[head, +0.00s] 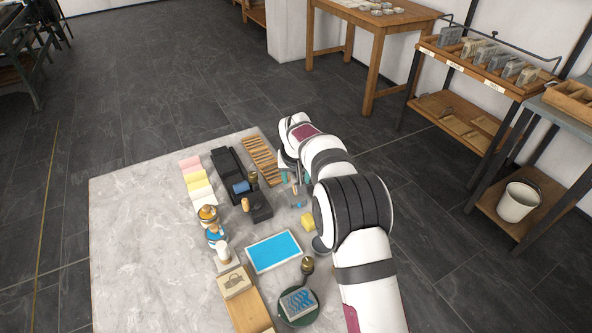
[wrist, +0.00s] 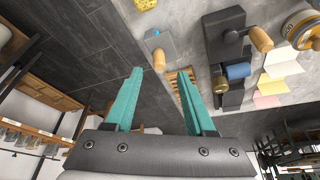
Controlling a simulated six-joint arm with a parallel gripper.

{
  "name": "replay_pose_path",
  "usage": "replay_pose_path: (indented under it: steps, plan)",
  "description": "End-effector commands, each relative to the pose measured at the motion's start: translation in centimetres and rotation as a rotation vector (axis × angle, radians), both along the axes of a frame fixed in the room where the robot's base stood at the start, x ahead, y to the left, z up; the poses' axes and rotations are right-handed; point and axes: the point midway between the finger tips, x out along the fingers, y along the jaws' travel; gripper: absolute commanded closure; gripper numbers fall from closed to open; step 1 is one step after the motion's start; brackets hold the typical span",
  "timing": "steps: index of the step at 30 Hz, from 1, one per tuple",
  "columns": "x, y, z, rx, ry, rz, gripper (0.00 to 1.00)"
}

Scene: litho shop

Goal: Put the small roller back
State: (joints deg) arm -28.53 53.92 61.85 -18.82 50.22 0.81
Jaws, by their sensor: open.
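A short blue roller (head: 241,187) lies across the front part of a long black base (head: 228,165) on the stone slab. In the wrist view the blue roller (wrist: 237,71) is to the right of my fingers, beside a brass knob (wrist: 221,88). A dark block (head: 261,209) with a wooden handle (head: 246,204) is near it; I cannot tell whether that handle belongs to a roller. My gripper (head: 295,178) is open and empty, with teal fingers apart (wrist: 161,72). It is above the slab, right of the black base. My arm partly covers the area.
A grey plate (head: 294,193) with a blue spot is just in front of my gripper.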

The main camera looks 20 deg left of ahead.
Motion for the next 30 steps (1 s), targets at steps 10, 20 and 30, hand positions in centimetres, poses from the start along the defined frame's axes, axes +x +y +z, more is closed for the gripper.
replay_pose_path:
  steps: [10,20,30]
  plan:
    - [-1.7,-0.5,4.8,0.000,-0.004,0.001,0.45]
    - [-12.7,-14.6,13.1,0.040,0.163,-0.293,0.45]
    - [-39.5,-24.2,11.7,0.164,0.447,-0.732,0.45]
